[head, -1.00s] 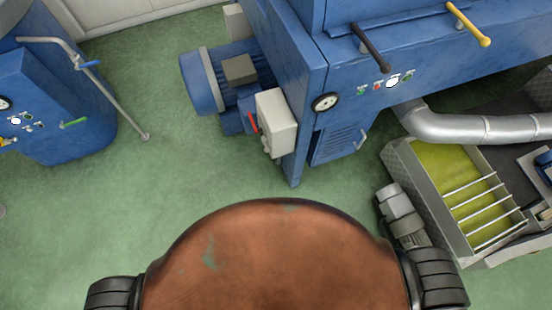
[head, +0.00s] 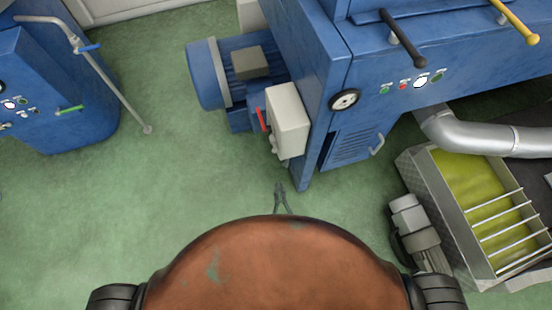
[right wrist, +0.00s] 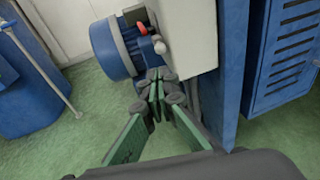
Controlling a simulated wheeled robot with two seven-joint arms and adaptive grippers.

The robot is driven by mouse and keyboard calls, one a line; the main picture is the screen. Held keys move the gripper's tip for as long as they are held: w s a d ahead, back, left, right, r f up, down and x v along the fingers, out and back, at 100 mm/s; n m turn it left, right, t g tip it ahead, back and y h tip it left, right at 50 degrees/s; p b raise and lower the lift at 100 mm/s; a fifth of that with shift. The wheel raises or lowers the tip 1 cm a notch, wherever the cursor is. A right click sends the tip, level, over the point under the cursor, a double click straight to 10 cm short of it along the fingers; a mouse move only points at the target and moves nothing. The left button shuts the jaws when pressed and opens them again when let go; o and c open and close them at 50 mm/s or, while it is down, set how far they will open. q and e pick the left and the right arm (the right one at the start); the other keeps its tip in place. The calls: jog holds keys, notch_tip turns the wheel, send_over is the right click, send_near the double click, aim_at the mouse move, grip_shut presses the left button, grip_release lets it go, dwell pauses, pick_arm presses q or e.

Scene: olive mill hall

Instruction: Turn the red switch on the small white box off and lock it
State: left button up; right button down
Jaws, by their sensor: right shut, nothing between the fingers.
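The small white box (head: 288,118) is mounted on the corner of the blue machine, and it also shows in the right wrist view (right wrist: 192,35). Its red switch (head: 261,119) is on the box's left side and shows in the right wrist view (right wrist: 142,28) as a red lever. A small pale grey part (right wrist: 160,47) hangs below it; I cannot tell what it is. My left gripper is out of view.
A blue motor (head: 232,75) sits left of the box. The blue machine (head: 345,60) fills the right, with a black handle (head: 403,40) and a gauge (head: 345,100). A steel hopper (head: 480,205) stands at the right. The green floor (head: 150,190) is clear at the left.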

pick_arm(q)
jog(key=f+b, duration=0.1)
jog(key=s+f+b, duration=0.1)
jog(key=b, duration=0.1)
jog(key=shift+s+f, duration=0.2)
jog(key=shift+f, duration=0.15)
pick_arm(e)
jog(key=d+x, duration=0.1)
jog(key=x, duration=1.3)
jog(key=shift+a, duration=0.45)
jog(key=shift+f, duration=0.1)
